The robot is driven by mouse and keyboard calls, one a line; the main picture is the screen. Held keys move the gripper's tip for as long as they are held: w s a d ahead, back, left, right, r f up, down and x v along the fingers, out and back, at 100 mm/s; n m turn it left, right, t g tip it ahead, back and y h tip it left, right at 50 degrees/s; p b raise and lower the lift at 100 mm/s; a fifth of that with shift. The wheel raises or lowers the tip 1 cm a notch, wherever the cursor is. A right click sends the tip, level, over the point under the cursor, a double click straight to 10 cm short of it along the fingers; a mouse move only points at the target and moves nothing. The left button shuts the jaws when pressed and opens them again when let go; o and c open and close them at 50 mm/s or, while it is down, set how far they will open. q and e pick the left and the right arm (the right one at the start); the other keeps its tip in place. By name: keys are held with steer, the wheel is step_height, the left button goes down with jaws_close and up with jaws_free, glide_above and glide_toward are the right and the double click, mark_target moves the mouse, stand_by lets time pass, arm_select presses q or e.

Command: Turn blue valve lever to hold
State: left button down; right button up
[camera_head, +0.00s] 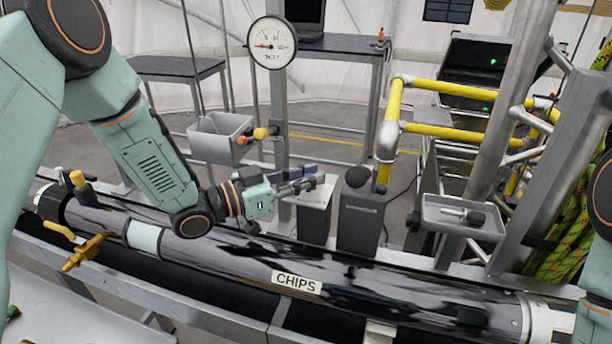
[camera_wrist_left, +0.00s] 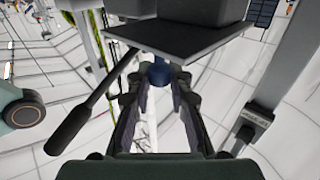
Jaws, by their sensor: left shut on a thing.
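My left gripper (camera_head: 302,186) reaches in from the left above the long dark pipe, at the small grey boxes behind it. In the left wrist view its two fingers (camera_wrist_left: 160,100) are on either side of a small blue part, which I take for the blue valve lever (camera_wrist_left: 159,74). The gripper is shut on it. A flat dark plate (camera_wrist_left: 180,38) hides its upper end, and most of the lever is hidden. The lever cannot be made out clearly in the head view. My right gripper is not in view.
The dark pipe labelled CHIPS (camera_head: 296,282) runs across the front, with a yellow valve handle (camera_head: 82,252) at left. A dark box (camera_head: 360,212) stands just right of the gripper. A grey bin (camera_head: 218,140), a gauge (camera_head: 272,43) and a black-handled rod (camera_wrist_left: 75,125) are near.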

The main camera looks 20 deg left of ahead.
arm_select(q)
steer(key=shift+w+a, duration=0.1)
steer(key=c, duration=1.5)
jaws_free()
steer(key=o, duration=0.3)
steer(key=shift+w+f, duration=0.15)
steer(key=shift+w, duration=0.05)
steer(key=shift+s, duration=0.25)
steer(key=v, duration=1.1)
steer(key=shift+s+a, duration=0.25)
